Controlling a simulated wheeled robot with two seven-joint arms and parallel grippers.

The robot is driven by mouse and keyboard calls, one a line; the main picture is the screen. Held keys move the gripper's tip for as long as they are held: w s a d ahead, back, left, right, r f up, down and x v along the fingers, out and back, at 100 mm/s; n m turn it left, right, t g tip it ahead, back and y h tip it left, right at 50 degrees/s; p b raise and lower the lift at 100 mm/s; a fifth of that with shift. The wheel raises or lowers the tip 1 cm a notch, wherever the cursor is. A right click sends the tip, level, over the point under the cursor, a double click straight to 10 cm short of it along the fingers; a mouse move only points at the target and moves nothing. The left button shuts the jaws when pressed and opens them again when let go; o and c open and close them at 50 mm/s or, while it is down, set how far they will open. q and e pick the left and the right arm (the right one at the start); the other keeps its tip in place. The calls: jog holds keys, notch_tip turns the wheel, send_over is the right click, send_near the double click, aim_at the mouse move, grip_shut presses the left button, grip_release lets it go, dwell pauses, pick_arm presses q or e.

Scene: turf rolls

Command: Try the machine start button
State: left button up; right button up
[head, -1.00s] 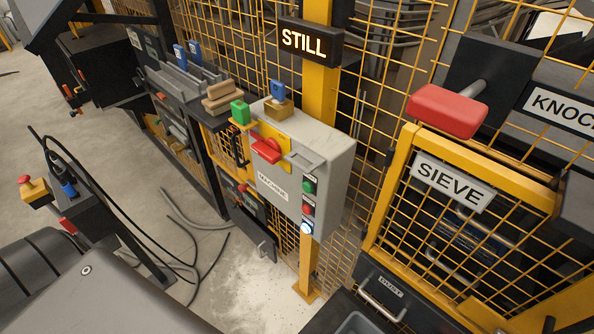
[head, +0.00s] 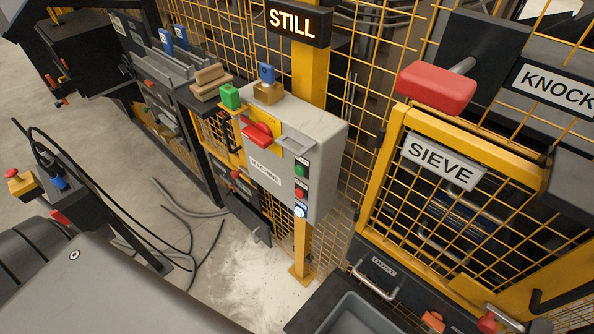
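A grey control box labelled MACHINE (head: 324,150) stands on a yellow post in the middle of the head view. A green button (head: 301,171) sits on its narrow panel, with a red button (head: 300,193) below it and a lit white-blue button (head: 300,211) at the bottom. The labels beside these buttons are too small to read. A red rotary handle on a yellow plate (head: 257,133) is on the box's front. A lit sign above (head: 297,21) reads STILL. Neither gripper shows in the view.
A yellow mesh gate marked SIEVE (head: 440,160) and a red pad (head: 437,87) are at the right. Green and blue padlock-like blocks (head: 230,96) and wooden blocks (head: 211,82) are near the box top. Cables (head: 190,215) lie on the floor at the left. Pale powder covers the floor below the box.

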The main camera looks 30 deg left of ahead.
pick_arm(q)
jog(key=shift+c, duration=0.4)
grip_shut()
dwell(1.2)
